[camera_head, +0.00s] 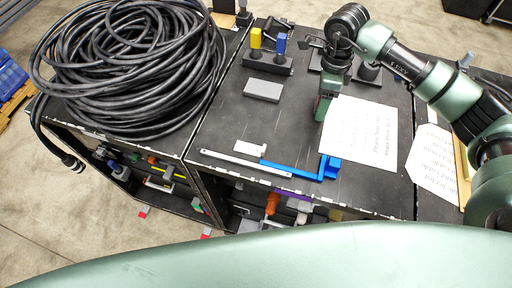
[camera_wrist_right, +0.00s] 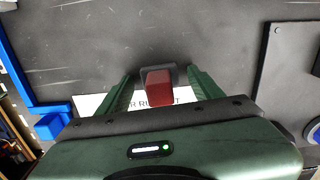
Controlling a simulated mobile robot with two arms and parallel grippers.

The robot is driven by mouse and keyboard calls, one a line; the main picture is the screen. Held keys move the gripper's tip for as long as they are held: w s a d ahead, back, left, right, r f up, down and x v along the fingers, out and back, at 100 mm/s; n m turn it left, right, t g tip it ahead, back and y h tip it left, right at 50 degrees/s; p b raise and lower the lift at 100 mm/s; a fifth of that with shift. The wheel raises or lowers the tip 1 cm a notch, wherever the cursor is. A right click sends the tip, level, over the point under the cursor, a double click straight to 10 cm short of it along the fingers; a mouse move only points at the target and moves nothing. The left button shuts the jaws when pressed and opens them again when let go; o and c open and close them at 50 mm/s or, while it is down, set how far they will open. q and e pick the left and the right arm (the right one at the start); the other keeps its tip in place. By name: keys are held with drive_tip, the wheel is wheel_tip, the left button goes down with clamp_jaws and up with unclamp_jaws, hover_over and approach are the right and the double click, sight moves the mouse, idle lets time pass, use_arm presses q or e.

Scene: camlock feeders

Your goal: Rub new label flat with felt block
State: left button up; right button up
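My right gripper (camera_head: 323,108) points down at the left edge of a large printed white sheet (camera_head: 362,133). In the right wrist view its two green fingers (camera_wrist_right: 162,80) stand apart, with a small dark red block with a grey part (camera_wrist_right: 159,88) between them. I cannot tell whether the fingers press on it. Part of a white printed label (camera_wrist_right: 90,102) shows behind the fingers, mostly hidden. A small white piece (camera_head: 249,148) lies left of the sheet. A flat grey block (camera_head: 262,90) lies further back. Which piece is the felt block is unclear. My left gripper is not in view.
A white strip (camera_head: 245,163) and a blue angled piece (camera_head: 330,168) lie along the front edge. A holder with yellow (camera_head: 256,38) and blue (camera_head: 280,43) pieces stands behind. A black cable coil (camera_head: 130,65) fills the left. Another printed sheet (camera_head: 434,160) lies right.

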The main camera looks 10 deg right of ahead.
clamp_jaws()
drive_tip(key=shift+r+p, duration=1.35)
drive_tip(key=shift+r, duration=1.7)
